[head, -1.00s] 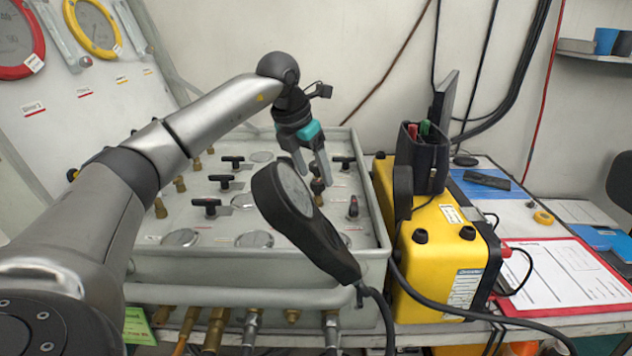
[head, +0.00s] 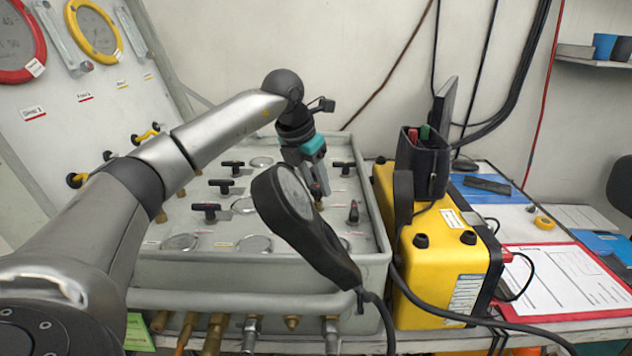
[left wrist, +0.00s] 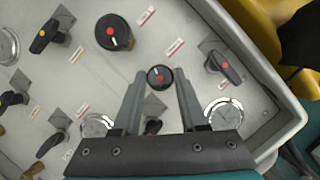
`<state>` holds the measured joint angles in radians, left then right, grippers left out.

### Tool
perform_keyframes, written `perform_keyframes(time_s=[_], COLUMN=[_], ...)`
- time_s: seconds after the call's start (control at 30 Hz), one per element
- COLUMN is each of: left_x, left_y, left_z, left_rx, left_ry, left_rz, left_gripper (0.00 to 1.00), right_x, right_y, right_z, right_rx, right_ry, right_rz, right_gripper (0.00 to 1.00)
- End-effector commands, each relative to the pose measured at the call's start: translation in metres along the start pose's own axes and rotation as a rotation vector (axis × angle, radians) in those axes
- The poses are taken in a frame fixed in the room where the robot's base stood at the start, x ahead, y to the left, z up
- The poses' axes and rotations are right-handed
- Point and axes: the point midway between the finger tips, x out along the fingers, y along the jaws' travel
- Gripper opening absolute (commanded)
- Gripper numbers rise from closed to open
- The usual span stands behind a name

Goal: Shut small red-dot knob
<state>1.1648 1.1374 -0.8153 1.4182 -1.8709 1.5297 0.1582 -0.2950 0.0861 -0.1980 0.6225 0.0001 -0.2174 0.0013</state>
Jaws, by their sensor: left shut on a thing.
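The small knob (left wrist: 160,77) is round and black with a red dot and a white pointer line. In the left wrist view it sits between the tips of my left gripper (left wrist: 161,86), which is shut on it. In the head view my left gripper (head: 320,191) reaches down onto the panel (head: 200,267), and its fingers hide most of the knob. A larger round black knob with a red dot (left wrist: 113,32) and a black lever handle with a red dot (left wrist: 222,66) stand nearby. My right gripper is not in view.
A black handheld gauge (head: 300,222) stands in front of the panel, close to my gripper. A yellow case (head: 440,262) stands right of the panel. Several black T-handles (head: 205,209) rise from the panel. A clipboard (head: 560,280) lies at the right.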

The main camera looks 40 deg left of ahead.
Motion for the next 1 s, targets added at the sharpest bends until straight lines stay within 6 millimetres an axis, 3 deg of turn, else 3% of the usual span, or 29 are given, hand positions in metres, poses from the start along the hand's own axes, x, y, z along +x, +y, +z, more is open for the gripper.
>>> perform_keyframes(time_s=[0.17,0.57,1.0], left_x=[0.000,-0.001,-0.004], left_y=[0.000,0.000,0.003], left_z=[0.000,0.000,0.002], left_rx=[0.000,0.036,0.323], left_ry=[0.000,0.001,0.002], left_rz=[0.000,-0.015,-0.137], left_gripper=[0.00,0.00,0.00], right_x=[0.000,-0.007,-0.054], right_y=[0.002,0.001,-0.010], right_z=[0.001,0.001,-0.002], right_rx=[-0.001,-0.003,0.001], right_ry=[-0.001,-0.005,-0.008], right_rz=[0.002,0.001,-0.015], right_gripper=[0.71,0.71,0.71])
